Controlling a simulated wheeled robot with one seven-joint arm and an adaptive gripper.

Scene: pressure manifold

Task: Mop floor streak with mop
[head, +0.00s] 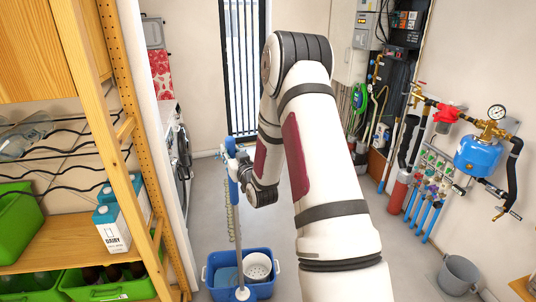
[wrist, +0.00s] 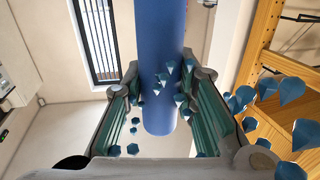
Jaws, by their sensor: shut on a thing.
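My gripper (head: 238,165) is shut on the blue upper grip of the mop (head: 233,190), which stands nearly upright left of my arm. The mop's thin shaft runs down to the blue bucket (head: 222,291); its lower end shows in front of or at the bucket, and I cannot tell which. In the wrist view the blue mop handle (wrist: 160,60) lies between the green-padded fingers of my gripper (wrist: 160,105). I see no floor streak; my arm hides part of the floor.
The bucket has a white wringer basket (head: 258,267). A wooden shelf (head: 75,235) with green crates stands at left. A grey bucket (head: 459,273) and pipework with a blue tank (head: 478,155) are at right. Several small blue faceted shapes (wrist: 292,85) show in the wrist view.

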